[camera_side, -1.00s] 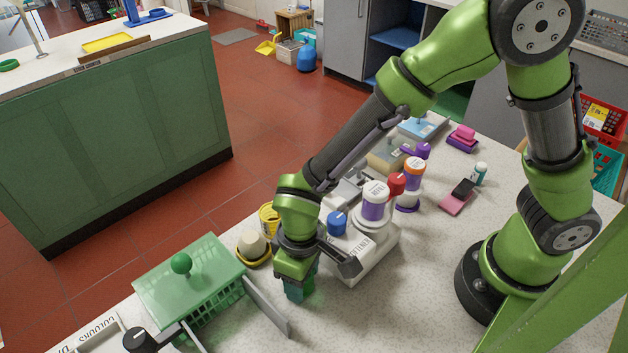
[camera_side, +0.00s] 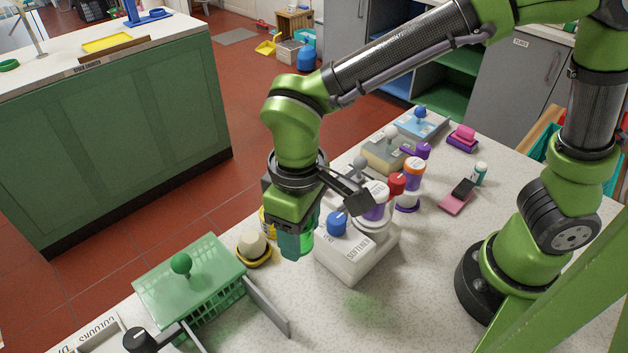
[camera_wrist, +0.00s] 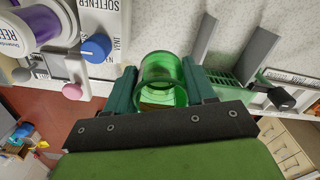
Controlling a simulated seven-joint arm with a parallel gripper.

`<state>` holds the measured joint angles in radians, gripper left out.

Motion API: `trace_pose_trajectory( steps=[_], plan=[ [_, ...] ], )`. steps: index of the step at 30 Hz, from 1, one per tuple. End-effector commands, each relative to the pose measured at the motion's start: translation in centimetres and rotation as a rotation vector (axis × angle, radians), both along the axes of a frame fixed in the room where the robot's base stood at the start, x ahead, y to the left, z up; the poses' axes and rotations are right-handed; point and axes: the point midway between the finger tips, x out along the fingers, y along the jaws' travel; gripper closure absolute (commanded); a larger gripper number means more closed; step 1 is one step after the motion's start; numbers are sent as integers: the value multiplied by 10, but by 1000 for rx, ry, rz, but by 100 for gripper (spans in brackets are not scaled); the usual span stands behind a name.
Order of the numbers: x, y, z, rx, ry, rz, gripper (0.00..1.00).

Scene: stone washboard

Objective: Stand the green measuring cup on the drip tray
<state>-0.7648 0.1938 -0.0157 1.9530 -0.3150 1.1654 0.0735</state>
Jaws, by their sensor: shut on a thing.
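The green measuring cup is a see-through green cylinder. In the wrist view the cup (camera_wrist: 163,72) sits between the two dark green fingers of my gripper (camera_wrist: 163,92), which is shut on it. In the side view my gripper (camera_side: 294,240) holds the cup (camera_side: 307,241) above the worktop, just left of the white softener dispenser (camera_side: 355,255). The fingers hide much of the cup there. I cannot clearly pick out the drip tray; the dispenser's top is partly hidden by my wrist.
The dispenser has a blue knob (camera_side: 337,223) and an upturned purple-and-white bottle (camera_side: 376,205). A green lidded basket (camera_side: 190,280) and grey divider (camera_side: 266,305) stand at left, near a cream object in a yellow dish (camera_side: 253,250). The worktop in front (camera_side: 390,315) is clear.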

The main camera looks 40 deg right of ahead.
Motion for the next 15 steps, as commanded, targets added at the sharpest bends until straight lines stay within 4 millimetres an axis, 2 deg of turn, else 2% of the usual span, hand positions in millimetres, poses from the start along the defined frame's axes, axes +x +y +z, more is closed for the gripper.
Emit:
trace_pose_trajectory(
  steps=[3, 8, 11, 15],
  plan=[
    [3, -3, 21, 1, -2, 2, 74],
    [25, -28, 18, -1, 2, 71, 74],
    [41, -48, 17, -1, 2, 123, 74],
    [65, -89, 17, -1, 2, 218, 74]
  ],
)
